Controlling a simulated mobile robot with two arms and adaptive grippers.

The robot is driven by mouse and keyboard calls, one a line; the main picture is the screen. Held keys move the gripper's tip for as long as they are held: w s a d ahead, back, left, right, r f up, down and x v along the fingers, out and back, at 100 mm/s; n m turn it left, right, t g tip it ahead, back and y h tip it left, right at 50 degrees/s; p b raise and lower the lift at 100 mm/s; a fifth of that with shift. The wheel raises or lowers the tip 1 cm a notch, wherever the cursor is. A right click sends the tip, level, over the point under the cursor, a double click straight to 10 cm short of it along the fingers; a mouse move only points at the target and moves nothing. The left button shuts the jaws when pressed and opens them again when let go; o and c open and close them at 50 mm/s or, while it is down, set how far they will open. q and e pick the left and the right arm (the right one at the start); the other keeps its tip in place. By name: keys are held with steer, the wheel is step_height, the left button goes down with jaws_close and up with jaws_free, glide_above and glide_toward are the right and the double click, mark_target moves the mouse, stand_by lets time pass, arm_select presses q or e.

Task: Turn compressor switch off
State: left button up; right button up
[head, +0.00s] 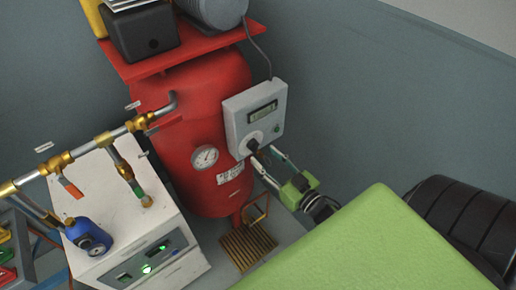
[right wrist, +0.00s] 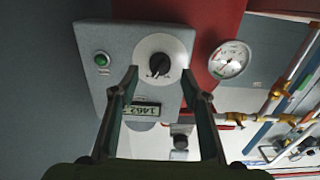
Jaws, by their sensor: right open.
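The compressor is a red tank (head: 190,140) with a grey switch box (head: 270,98) on its right side. The box carries a black rotary switch (head: 253,145) on a white round plate, a small display and a green button. In the right wrist view the black switch (right wrist: 159,65) sits between the fingertips, with its pointer toward the lower left of that picture. My right gripper (head: 264,155) is open, its fingers on either side of the switch. Contact cannot be told. My left gripper is not in view.
A pressure gauge (head: 205,157) sits on the tank left of the box. Brass-fitted pipes (head: 100,143) run to the left above a white unit (head: 120,215) with green lights. A blue regulator (head: 87,236) stands at lower left. Grey wall is bare right of the box.

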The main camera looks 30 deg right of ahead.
mark_target(254, 146)
steer(key=w, duration=0.4)
steer(key=shift+w+a, duration=0.2)
steer(key=c, duration=1.1)
